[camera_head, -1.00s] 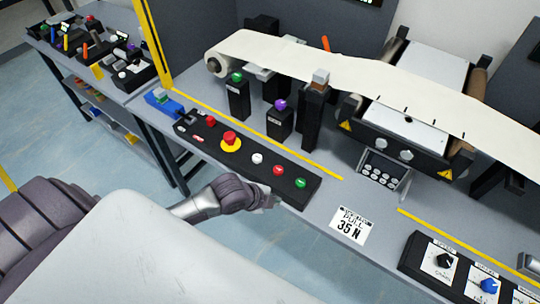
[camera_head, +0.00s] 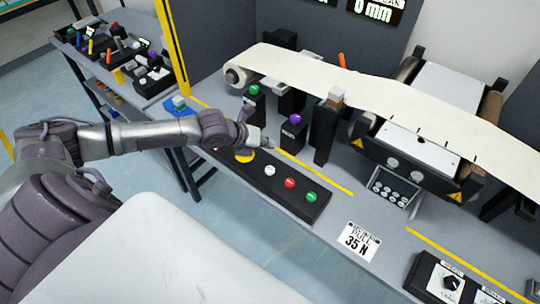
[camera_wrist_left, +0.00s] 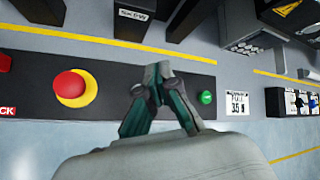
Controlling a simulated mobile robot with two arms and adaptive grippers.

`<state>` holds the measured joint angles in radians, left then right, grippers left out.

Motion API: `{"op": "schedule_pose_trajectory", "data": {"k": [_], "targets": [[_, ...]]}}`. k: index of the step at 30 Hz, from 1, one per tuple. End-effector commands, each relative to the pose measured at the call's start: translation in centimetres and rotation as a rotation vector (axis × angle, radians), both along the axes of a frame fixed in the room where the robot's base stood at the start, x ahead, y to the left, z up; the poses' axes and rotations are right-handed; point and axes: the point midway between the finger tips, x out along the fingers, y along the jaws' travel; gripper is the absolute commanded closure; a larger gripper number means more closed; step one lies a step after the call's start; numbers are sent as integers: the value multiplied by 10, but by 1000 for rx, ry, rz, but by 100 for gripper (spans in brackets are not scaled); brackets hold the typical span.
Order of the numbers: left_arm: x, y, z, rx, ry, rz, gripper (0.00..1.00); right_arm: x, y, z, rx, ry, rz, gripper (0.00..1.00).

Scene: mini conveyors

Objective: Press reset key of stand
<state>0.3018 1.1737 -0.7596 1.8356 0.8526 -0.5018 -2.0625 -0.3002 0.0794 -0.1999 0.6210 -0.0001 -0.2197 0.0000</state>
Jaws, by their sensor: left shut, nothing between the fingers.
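A long black control panel (camera_head: 300,206) lies along the bench's front edge. It carries a white button (camera_head: 270,169), a red button (camera_head: 290,182), a green button (camera_head: 311,195) and a red mushroom button on a yellow disc (camera_head: 245,157), partly hidden by my gripper. The mushroom button shows fully in the left wrist view (camera_wrist_left: 71,84), as does the green one (camera_wrist_left: 207,97). My left gripper (camera_head: 268,143) is shut and empty above the panel; it also shows in the left wrist view (camera_wrist_left: 158,70), hiding the panel's middle. I cannot read which key is reset. My right gripper is out of view.
Behind the panel stand a green-topped black post (camera_head: 253,106), a purple-topped post (camera_head: 293,133) and a taller post (camera_head: 325,132). A paper web (camera_head: 390,95) runs over rollers behind.

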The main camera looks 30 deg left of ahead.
Motion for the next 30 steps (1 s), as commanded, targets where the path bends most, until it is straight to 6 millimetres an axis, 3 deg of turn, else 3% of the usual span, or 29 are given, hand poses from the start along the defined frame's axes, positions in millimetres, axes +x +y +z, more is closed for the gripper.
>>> {"op": "schedule_pose_trajectory", "data": {"k": [11,24,30], "targets": [[0,0,-12,-1,1,1,100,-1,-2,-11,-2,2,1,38],[0,-1,-71,-2,1,2,100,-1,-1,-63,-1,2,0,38],[0,0,-87,-1,1,1,100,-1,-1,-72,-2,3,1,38]]}}
